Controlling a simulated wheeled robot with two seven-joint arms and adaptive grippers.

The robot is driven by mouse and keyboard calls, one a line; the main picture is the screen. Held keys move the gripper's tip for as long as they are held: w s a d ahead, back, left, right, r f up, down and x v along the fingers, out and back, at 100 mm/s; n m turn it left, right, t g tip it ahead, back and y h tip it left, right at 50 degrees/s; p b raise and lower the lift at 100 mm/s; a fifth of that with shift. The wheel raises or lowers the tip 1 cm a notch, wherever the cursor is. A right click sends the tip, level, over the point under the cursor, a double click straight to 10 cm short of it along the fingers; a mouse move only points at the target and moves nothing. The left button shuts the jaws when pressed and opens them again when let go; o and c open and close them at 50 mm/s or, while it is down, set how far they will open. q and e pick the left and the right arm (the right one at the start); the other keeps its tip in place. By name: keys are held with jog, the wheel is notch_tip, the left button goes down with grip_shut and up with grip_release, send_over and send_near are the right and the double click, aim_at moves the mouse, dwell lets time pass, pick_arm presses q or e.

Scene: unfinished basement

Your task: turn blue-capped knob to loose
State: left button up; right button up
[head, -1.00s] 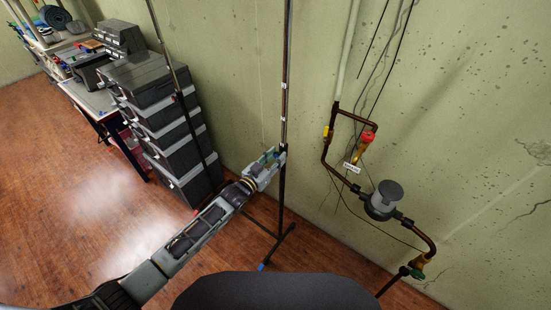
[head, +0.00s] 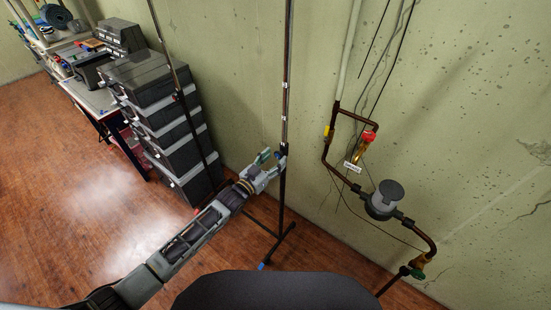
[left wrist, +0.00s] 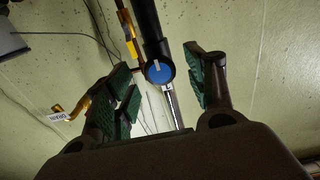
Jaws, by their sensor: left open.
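The blue-capped knob (left wrist: 158,71) shows in the left wrist view as a round black knob with a blue face and a pale mark on it. It sits at the lower end of a dark pole (left wrist: 147,28). My left gripper (left wrist: 163,80) is open, with its green-padded fingers to either side of the knob in that view, and neither visibly touches it. In the head view my left gripper (head: 272,159) is spread at the upright stand pole (head: 285,95); the knob's blue face cannot be made out there. My right gripper is not in view.
Copper pipework with a red-handled valve (head: 368,137), a grey round meter (head: 384,199) and a green-handled valve (head: 416,272) is on the wall to the right. Stacked dark drawers (head: 165,125) and a workbench (head: 92,97) stand left. The wooden floor at left is clear.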

pick_arm(q)
jog(key=v, duration=1)
jog(key=shift+s, duration=0.15)
jog(key=shift+a+f, duration=0.1)
jog(key=shift+f, duration=0.05)
dwell(0.7)
